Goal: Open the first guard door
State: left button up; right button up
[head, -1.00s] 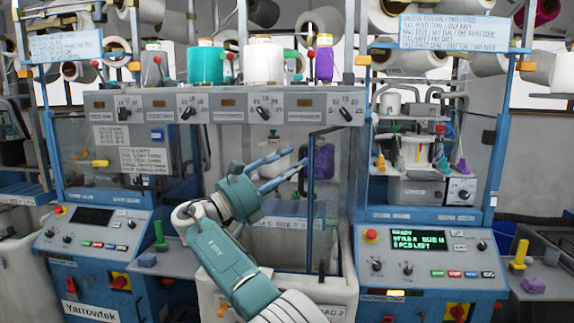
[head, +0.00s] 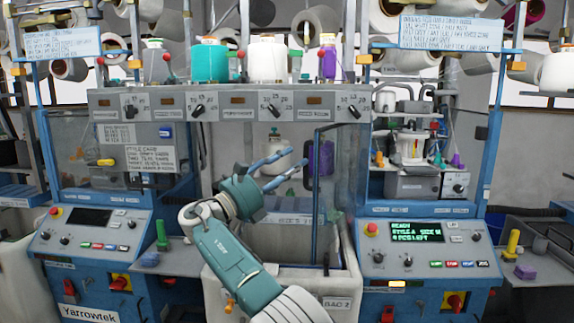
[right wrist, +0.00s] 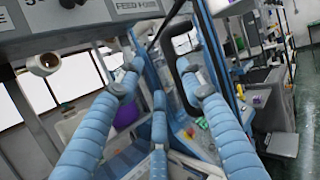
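A clear guard panel (head: 336,185) with a dark blue edge bar (head: 316,200) stands between the middle bay and the right machine. It appears turned edge-on towards me; how far it stands open I cannot tell. My right gripper (head: 298,157) is open, with its fingertips just left of that bar in the head view. In the right wrist view, a black loop handle (right wrist: 185,85) on a blue frame shows between the spread fingers. Contact cannot be made out. The left machine has another clear guard panel (head: 85,140) that looks closed. My left gripper is not in view.
The right machine's control panel (head: 425,240) and the left one's (head: 90,235) jut forward on either side. A white bin (head: 285,285) stands low in the middle. A grey knob rail (head: 228,103) with cones above crosses over the gripper.

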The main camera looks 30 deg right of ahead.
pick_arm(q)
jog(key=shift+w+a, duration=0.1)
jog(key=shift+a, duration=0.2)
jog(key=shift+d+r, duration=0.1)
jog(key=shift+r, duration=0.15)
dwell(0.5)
